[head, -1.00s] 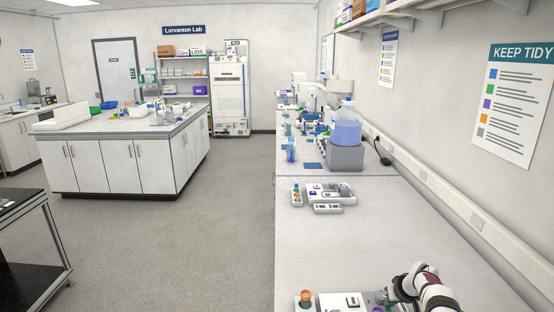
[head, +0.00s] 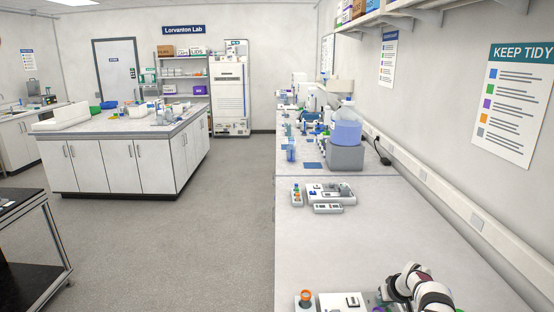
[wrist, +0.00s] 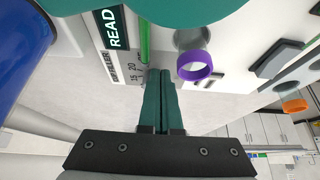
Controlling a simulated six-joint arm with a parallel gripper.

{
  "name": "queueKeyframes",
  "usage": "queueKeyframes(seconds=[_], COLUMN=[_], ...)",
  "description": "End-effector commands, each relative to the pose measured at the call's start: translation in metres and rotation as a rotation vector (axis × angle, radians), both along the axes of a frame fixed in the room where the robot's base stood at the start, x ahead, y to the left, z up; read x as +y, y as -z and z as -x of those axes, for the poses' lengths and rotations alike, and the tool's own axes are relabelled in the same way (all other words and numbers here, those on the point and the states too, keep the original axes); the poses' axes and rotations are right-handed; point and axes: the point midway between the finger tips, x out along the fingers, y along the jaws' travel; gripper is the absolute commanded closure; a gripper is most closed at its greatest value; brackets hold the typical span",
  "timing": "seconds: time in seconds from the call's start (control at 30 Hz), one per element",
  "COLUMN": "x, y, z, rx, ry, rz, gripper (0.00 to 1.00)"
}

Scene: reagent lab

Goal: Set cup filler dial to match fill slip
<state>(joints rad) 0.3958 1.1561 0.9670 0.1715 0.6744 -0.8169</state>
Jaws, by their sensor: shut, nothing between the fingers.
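In the wrist view, my gripper (wrist: 160,78) has its two teal fingers together, with nothing between them. Its fingertips are close to the white filler panel (wrist: 85,30), which carries part of a "FILLER" label, a dark "READ…" sign and scale numbers 15 and 20. A thin green bar (wrist: 145,40) runs up from near the fingertips; I cannot tell whether they touch. The dial itself and its setting are not clear. I cannot make out a fill slip. In the head view, the white equipment (head: 338,302) is cut off at the bottom edge, beside my arm.
A purple ring (wrist: 195,65) is just right of the fingers, and an orange ring (wrist: 295,104) farther right. A large blue cylinder (wrist: 20,50) is at left, and a large teal shape (wrist: 190,10) overhead.

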Motion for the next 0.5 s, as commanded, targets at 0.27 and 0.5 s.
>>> queueKeyframes(seconds=[0.27, 0.5], x=[0.001, 0.000], y=[-0.001, -0.037], z=[0.008, 0.007], rx=[-0.001, -0.004], ry=[0.000, -0.001], rz=[0.001, 0.003], gripper=[1.00, 1.00])
